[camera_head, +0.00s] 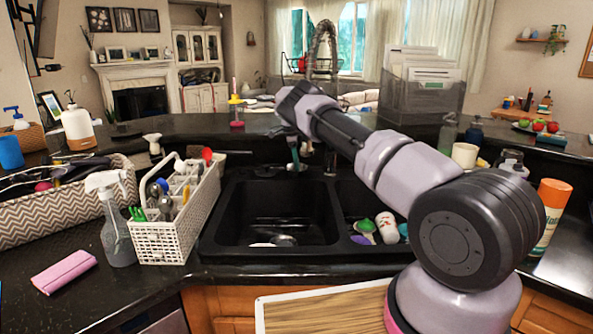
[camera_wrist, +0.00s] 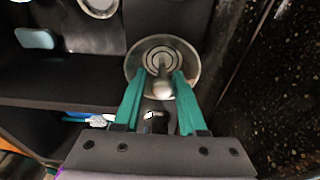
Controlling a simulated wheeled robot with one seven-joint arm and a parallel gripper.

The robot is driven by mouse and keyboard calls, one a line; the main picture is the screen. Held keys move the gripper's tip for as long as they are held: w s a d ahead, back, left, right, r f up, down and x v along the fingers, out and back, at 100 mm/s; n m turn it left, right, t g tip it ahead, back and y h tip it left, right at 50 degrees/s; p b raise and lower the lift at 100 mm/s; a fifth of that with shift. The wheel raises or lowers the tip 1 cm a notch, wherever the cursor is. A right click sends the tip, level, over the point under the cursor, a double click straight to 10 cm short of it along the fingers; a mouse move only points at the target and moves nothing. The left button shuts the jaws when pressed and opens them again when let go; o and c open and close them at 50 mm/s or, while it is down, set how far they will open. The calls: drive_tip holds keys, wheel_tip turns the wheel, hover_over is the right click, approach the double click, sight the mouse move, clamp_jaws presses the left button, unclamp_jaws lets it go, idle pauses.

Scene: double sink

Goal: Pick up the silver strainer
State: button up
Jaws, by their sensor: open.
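My gripper (camera_wrist: 158,78) is open. Its two teal fingers reach over the strainer's near rim, one on each side of the knob, and I cannot tell whether they touch it. In the head view my gripper (camera_head: 294,158) points down behind the left basin, near the faucet. I cannot make out the strainer there.
The left basin (camera_head: 270,205) holds a round metal drain (camera_head: 284,240) and a pale flat item (camera_wrist: 35,38). A white basket (camera_head: 178,215) stands left of the sink. The faucet (camera_head: 322,50) rises behind my gripper.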

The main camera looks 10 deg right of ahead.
drive_tip(key=shift+f, duration=0.2)
clamp_jaws()
drive_tip(key=shift+r, duration=0.15)
